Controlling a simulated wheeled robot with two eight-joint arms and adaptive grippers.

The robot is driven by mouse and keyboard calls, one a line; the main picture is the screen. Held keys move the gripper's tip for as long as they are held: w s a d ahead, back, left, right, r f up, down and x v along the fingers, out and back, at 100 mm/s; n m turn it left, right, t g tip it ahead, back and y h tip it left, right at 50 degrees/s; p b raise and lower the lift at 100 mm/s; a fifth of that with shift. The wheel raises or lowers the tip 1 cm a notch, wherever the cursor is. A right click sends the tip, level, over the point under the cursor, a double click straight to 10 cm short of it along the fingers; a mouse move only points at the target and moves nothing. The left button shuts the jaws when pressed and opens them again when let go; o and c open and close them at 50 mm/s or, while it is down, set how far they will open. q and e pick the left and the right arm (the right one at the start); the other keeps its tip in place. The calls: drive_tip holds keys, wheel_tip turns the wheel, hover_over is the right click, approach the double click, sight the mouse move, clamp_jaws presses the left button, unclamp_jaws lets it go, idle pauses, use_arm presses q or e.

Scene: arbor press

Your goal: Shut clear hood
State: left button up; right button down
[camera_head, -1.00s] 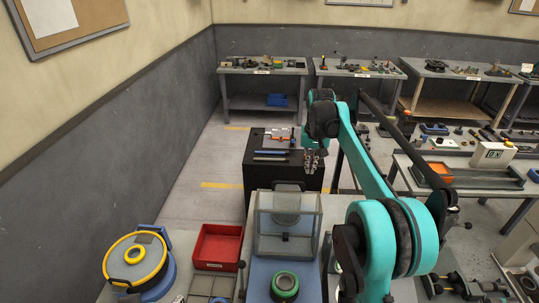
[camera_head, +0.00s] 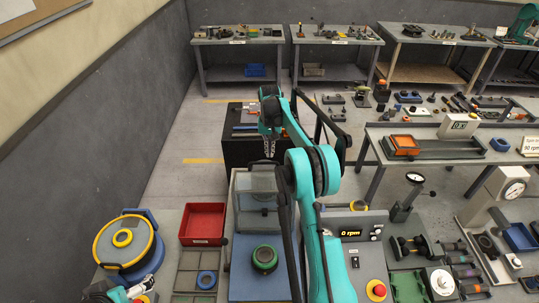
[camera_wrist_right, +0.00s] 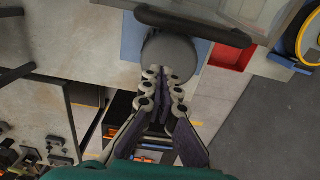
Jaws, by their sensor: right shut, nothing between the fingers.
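The clear hood (camera_head: 257,188) stands at the back of the blue machine base (camera_head: 247,277), behind a black round part with a green ring (camera_head: 265,258). That part is uncovered, in front of the hood. In the right wrist view a dark handle bar (camera_wrist_right: 185,23) and a clear panel (camera_wrist_right: 262,10) lie just beyond my fingers. My right gripper (camera_head: 270,149) is shut and empty at the hood's far edge. In the right wrist view its fingertips (camera_wrist_right: 163,76) overlap a grey round part (camera_wrist_right: 175,52); contact cannot be told. My left gripper (camera_head: 137,290) shows only partly, bottom left.
A red bin (camera_head: 203,222) and a yellow-rimmed drum (camera_head: 127,241) stand left of the base. A black cabinet (camera_head: 238,147) stands behind. My right arm crosses the view right of the hood.

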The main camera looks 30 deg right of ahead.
drive_tip(key=s, duration=0.1)
drive_tip(key=s+a, duration=0.1)
drive_tip(key=s+r+p, duration=0.1)
drive_tip(key=shift+s+a, duration=0.2)
drive_tip(key=shift+a, duration=0.15)
